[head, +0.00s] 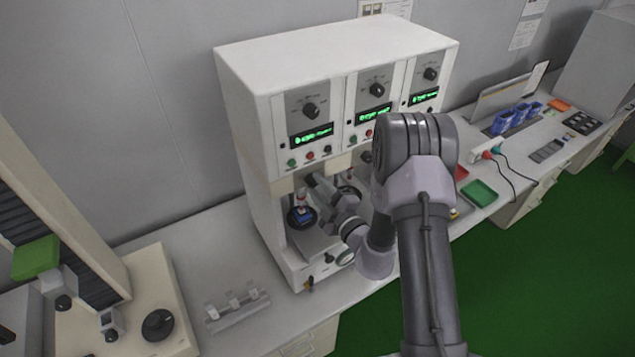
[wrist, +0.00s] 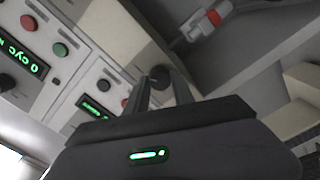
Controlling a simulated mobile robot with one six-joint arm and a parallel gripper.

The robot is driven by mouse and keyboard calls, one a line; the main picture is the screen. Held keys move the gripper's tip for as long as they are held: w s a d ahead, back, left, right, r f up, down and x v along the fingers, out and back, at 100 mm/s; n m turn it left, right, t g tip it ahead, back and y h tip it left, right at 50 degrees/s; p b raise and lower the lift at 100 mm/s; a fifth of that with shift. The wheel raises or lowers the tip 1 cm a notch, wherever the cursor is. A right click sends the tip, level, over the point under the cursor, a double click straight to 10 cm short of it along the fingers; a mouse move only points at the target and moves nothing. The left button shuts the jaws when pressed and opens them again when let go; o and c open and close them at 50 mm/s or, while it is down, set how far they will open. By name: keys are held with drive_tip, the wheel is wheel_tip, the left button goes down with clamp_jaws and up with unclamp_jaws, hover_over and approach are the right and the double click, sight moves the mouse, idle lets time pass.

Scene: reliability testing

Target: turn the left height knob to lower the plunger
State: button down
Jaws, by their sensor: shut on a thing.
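The white testing machine (head: 262,110) has several stations side by side. My gripper (head: 312,181) reaches under the left station's panel. In the wrist view its fingers (wrist: 161,88) are closed around a small black knob (wrist: 160,74), the left height knob. In the head view my gripper hides this knob. The left plunger (head: 302,196), pale with a red band, hangs above a blue piece (head: 304,213) on a black round base. In the wrist view a red and white plunger part (wrist: 212,18) shows at the top. I cannot tell its gap to the blue piece.
Above are a dial (head: 311,110), a green-lit display (head: 311,136) and small buttons. A clear rack (head: 236,306) stands on the bench to the left. Blue holders (head: 502,122) and a green tray (head: 479,192) lie right.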

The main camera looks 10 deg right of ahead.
idle(0.3)
drive_tip(key=c, duration=1.1)
unclamp_jaws()
drive_tip(key=v, duration=1.7)
drive_tip(key=shift+s, duration=0.2)
